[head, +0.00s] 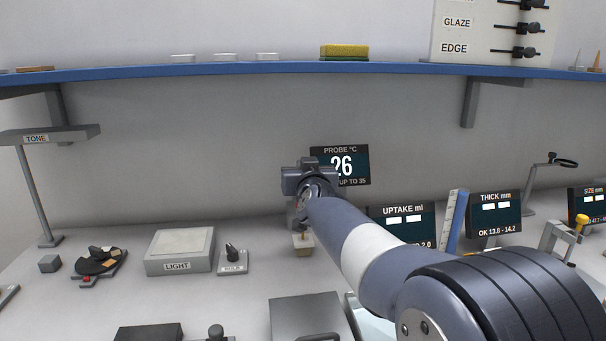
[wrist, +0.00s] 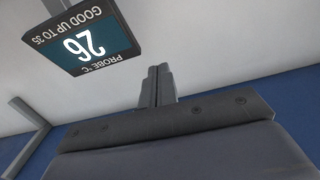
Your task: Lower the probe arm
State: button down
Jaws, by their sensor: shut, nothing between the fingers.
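The probe display (head: 352,170) reads 26 with "UP TO 35" below, on the back wall; it also shows upside down in the wrist view (wrist: 90,38). My gripper (head: 305,170) is in front of the display's left side, above the bench. In the wrist view its fingers (wrist: 157,85) are together and empty, with wall behind them. I cannot make out the probe arm clearly; my gripper and wrist cover that spot in the head view.
A blue-edged shelf (head: 230,71) runs above the bench. A LIGHT box (head: 180,250) and a small knob unit (head: 232,262) stand to the left. The uptake display (head: 403,222) and thickness display (head: 495,214) stand to the right. A grey plate (head: 307,315) lies in front.

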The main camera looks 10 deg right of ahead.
jog(key=shift+r, duration=0.35)
jog(key=shift+f, duration=0.15)
jog(key=shift+f+b, duration=2.9)
jog(key=shift+f, duration=1.85)
